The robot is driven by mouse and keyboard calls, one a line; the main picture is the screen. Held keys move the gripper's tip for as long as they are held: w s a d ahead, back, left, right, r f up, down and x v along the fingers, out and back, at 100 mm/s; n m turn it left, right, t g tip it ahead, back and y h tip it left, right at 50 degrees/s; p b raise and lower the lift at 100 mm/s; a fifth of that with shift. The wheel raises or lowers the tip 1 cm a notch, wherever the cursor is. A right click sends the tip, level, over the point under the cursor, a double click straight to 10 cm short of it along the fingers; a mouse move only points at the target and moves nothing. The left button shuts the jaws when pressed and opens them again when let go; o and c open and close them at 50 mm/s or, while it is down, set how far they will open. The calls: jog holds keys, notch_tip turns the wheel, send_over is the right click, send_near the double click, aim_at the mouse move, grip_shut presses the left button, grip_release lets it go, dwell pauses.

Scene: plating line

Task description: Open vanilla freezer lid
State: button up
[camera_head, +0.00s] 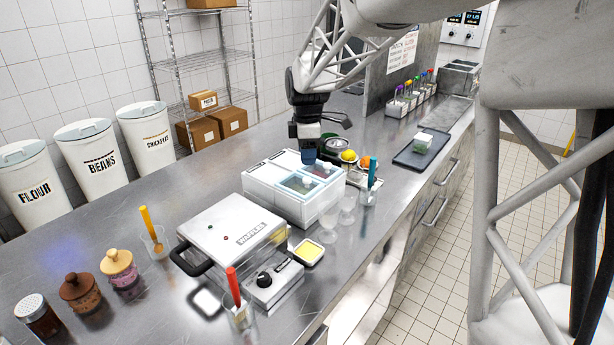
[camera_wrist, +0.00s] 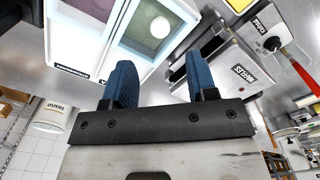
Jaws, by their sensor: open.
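A white freezer box (camera_head: 270,190) stands on the steel counter in the head view, with two bluish glass lids (camera_head: 298,184) on its top. In the wrist view the freezer (camera_wrist: 125,62) shows a purplish pane (camera_wrist: 85,28) and a greenish pane (camera_wrist: 140,38), with a round white knob (camera_wrist: 160,27) over the greenish one. My gripper (camera_head: 309,156) is above the freezer's far end. In the wrist view its blue fingers (camera_wrist: 162,80) are apart and empty.
A waffle maker (camera_head: 232,235) stands nearer on the counter, close to the freezer. Glass cups (camera_head: 347,207) stand to the freezer's right. The counter left of the freezer is clear.

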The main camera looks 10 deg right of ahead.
aim_at(307, 178)
jog(key=shift+f, duration=3.85)
grip_shut()
